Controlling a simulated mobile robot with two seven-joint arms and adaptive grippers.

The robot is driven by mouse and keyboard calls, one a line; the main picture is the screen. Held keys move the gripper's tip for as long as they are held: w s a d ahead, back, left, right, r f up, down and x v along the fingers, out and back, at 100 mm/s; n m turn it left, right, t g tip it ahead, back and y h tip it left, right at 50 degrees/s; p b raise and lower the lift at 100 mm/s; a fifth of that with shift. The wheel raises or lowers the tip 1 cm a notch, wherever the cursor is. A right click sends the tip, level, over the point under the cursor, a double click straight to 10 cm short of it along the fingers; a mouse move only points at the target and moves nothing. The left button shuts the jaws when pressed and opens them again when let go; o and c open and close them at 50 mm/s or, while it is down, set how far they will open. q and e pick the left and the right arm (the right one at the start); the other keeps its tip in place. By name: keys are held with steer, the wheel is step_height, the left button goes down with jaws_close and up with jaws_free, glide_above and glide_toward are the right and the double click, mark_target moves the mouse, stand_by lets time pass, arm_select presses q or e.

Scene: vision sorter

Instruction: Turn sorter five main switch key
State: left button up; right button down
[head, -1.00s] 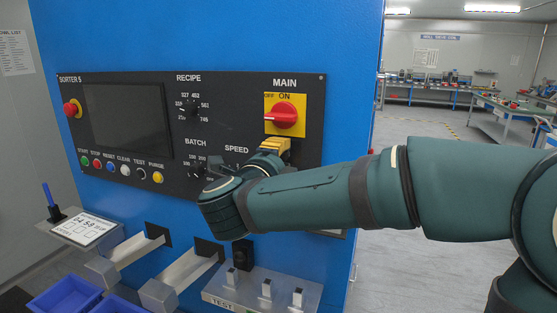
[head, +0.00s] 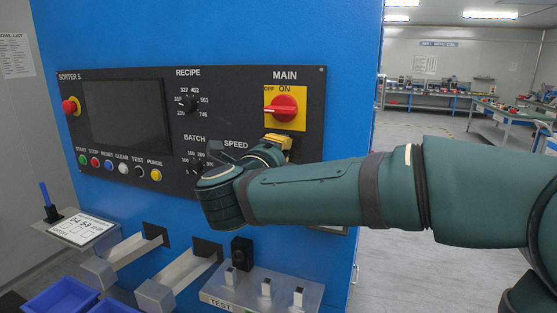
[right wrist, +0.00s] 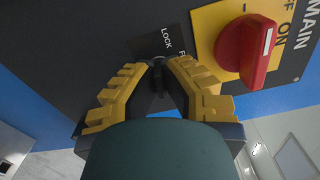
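The main switch is a red knob (head: 285,107) on a yellow plate marked OFF and ON, at the panel's upper right. Its handle points left; the right wrist view shows it too (right wrist: 248,50). Below it, a small dark key (right wrist: 159,76) stands at a spot labelled LOCK. My right gripper (head: 277,142) has yellow fingers and is just under the switch plate. The key is hidden in the head view. My left gripper is not in view.
The black panel (head: 130,185) carries a screen (head: 125,115), a red stop button (head: 71,106), several push buttons and dials. Metal chutes (head: 170,285), a blue bin (head: 60,298) and a test block (head: 262,290) stick out below. Open floor lies to the right.

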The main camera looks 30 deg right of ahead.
steer(key=shift+m+b, duration=1.7)
steer(key=shift+b, duration=0.85)
steer(key=shift+m+b, duration=0.55)
steer(key=shift+m, duration=0.05)
steer(key=m, duration=0.4)
steer(key=shift+c, duration=0.7)
jaws_free()
steer(key=v, duration=0.8)
